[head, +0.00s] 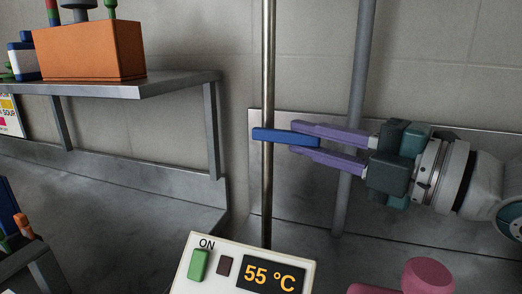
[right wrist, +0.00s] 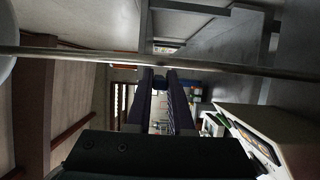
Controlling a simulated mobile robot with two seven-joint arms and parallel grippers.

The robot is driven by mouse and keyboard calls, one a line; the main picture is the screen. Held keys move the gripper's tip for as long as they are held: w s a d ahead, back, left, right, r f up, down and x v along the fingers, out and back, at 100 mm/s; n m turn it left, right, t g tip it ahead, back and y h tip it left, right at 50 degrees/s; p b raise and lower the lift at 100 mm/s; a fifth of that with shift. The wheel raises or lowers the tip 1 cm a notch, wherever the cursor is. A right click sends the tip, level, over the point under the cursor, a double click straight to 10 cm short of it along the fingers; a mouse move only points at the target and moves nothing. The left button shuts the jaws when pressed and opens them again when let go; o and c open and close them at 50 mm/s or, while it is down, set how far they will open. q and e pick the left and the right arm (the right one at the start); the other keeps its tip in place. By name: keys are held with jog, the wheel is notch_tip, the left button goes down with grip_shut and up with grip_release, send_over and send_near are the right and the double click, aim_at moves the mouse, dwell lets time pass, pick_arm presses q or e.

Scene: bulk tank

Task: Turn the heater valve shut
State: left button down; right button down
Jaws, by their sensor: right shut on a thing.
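The blue lever handle of the heater valve (head: 275,135) lies nearly level in the head view, crosswise to the thin vertical metal pipe (head: 268,70). Its left end reaches just past the pipe. My right gripper (head: 300,138) comes in from the right, with its purple fingers above and below the handle's right part, shut on it. In the right wrist view, the fingers (right wrist: 161,88) point toward a small blue patch at their tips, and the pipe (right wrist: 230,66) crosses in front. The valve body cannot be made out. My left gripper is not in view.
A thicker grey pipe (head: 357,75) stands behind my right fingers. A white control box (head: 215,270) reading 55 °C, with a green ON button, is below. A shelf (head: 180,82) with an orange crate (head: 90,52) is at left. A pink object (head: 420,277) is at lower right.

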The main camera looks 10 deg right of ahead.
jog(key=shift+f, duration=0.15)
jog(key=c, duration=0.8)
grip_release()
jog(key=v, duration=1)
jog(key=shift+w, duration=0.1)
